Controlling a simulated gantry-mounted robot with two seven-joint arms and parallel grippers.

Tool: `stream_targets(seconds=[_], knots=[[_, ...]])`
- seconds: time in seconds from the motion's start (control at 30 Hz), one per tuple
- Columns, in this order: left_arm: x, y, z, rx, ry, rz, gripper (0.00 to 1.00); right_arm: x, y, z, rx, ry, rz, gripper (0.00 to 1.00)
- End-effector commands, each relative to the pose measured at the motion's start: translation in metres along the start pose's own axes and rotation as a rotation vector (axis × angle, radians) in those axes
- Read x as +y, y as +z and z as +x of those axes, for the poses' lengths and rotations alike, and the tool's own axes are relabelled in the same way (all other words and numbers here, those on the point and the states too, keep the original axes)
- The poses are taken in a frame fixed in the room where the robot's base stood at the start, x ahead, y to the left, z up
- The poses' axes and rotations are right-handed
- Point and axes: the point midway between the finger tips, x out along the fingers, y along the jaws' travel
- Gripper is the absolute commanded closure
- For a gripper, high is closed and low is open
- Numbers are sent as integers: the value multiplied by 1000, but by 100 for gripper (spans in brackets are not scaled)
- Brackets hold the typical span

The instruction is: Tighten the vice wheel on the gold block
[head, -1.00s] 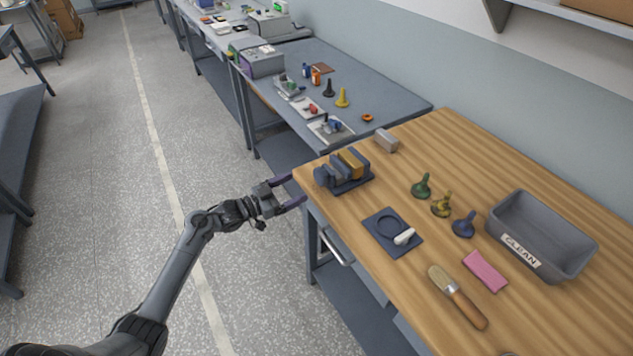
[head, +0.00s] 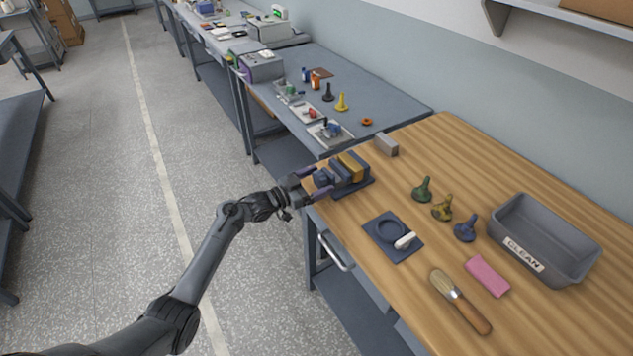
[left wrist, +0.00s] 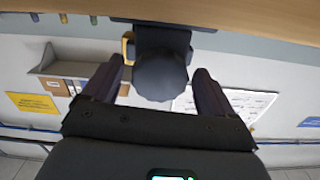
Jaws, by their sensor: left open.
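The dark blue vice (head: 348,188) stands at the left end of the wooden table, with the gold block (head: 352,165) between its jaws. The dark vice wheel (left wrist: 160,77) faces the camera in the left wrist view; in the head view it is largely hidden by my gripper. My left gripper (head: 318,182) is open at the vice's wheel end. In the left wrist view its fingers (left wrist: 158,95) stand on either side of the wheel, with gaps visible on both sides. A sliver of the gold block (left wrist: 128,47) shows behind the wheel. My right gripper is not in view.
A grey block (head: 386,145) lies behind the vice. A dark plate with a ring and white handle (head: 390,236), several small bobbin-like pieces (head: 442,207), a brush (head: 460,301), a pink pad (head: 487,276) and a grey CLEAN bin (head: 543,240) occupy the table further right.

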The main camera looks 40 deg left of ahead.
Motion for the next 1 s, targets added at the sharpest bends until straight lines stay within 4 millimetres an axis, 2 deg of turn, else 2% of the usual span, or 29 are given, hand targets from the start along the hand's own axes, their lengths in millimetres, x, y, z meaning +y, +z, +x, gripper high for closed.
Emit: stream_targets(seconds=[0.03,0.3,0.4,0.57,0.83,1.0], knots=[[0,0,0,0,0,0,15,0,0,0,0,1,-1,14],[0,0,0,0,0,0,56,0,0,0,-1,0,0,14],[0,0,0,0,0,0,69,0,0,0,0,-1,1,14],[0,2,-1,-3,1,79,69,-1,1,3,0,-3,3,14],[0,2,-1,-3,2,442,69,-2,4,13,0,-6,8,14],[0,1,0,-1,0,435,68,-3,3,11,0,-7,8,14]])
